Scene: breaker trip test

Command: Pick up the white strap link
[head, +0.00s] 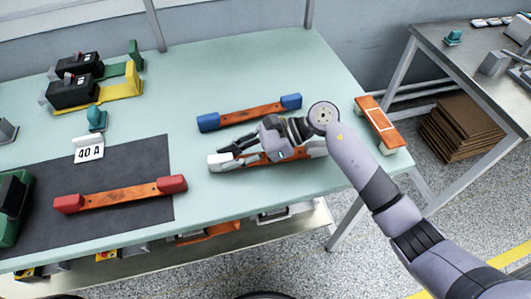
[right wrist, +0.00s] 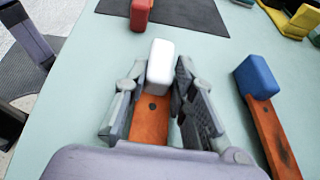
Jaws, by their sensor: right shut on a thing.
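The white strap link (head: 222,162) is a copper-brown bar with white end blocks, at the right front of the pale green table in the head view. My right gripper (head: 238,155) is over it, shut on it near its left white end. In the right wrist view the white block (right wrist: 160,60) and the bar (right wrist: 150,115) show between the two fingers. The gripper and wrist hide the middle of the link. I cannot tell whether it is clear of the table. My left gripper is not in view.
A blue-ended strap (head: 252,115) lies just behind, and a red-ended strap (head: 120,197) lies on the dark mat (head: 120,163) at left. An orange-and-white piece (head: 380,122) is at the table's right edge.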

